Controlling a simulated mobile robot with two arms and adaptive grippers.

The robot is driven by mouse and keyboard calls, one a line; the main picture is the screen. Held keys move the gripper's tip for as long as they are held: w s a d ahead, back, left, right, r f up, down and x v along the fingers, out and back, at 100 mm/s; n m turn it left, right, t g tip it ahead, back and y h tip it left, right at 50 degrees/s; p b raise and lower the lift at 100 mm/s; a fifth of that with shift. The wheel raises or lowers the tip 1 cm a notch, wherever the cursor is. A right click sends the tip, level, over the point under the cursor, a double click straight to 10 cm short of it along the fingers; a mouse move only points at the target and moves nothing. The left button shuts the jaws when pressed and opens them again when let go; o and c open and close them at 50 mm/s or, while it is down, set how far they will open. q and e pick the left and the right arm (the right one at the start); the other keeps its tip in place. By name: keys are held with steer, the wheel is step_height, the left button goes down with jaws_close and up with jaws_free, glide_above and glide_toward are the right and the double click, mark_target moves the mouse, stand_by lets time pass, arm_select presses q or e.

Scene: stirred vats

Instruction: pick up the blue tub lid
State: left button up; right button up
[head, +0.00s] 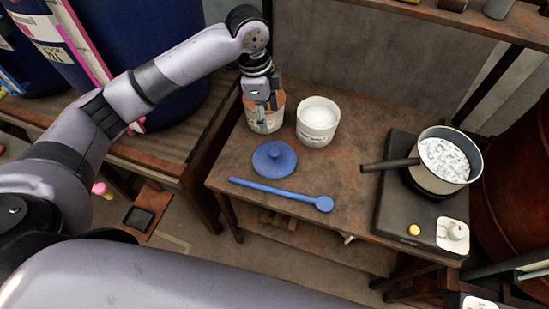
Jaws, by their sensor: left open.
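My left gripper (263,104) points down above an orange-and-white tub (265,121), up and slightly left of the lid. The gripper is apart from the lid. It partly hides the tub's top, and I cannot tell whether it touches the tub. My right gripper is out of view.
An open white tub (318,121) with white contents stands right of the orange tub. A blue ladle (283,193) lies in front of the lid. A pot (450,157) sits on a dark hotplate (392,205) at right. Large blue drums (150,50) stand at left.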

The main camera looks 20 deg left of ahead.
mark_target(274, 152)
arm_select(q)
steer(key=f, duration=0.5)
steer(key=d+f, duration=0.1)
steer(key=f, duration=0.5)
steer(key=d+f+p, duration=0.1)
steer(key=f, duration=0.5)
steer(key=shift+w, duration=0.25)
steer(key=c, duration=1.1)
steer(key=shift+r, duration=0.1)
steer(key=shift+c, duration=0.2)
